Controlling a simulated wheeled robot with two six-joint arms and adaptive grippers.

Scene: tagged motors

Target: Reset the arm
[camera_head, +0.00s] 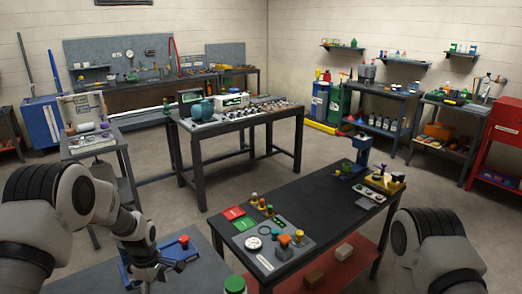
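My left arm comes in at the lower left. Its gripper (152,272) points down over a blue base piece (128,268) on the near grey table (85,277). The fingers are small and dark, and I cannot tell whether they are open, shut or holding anything. A red-knobbed blue device (183,243) stands just right of the gripper. Only a bent link of my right arm shows at the lower right; its gripper is out of view. A teal motor-like object (202,109) sits on the middle table.
A dark workbench (310,205) stands ahead to the right, with red and green cards, a gauge panel (273,244) and a blue stand (362,148). The middle table (240,122) holds instruments and rows of small parts. Grey floor (330,155) is open between the tables. A green-lidded jar (234,284) is near.

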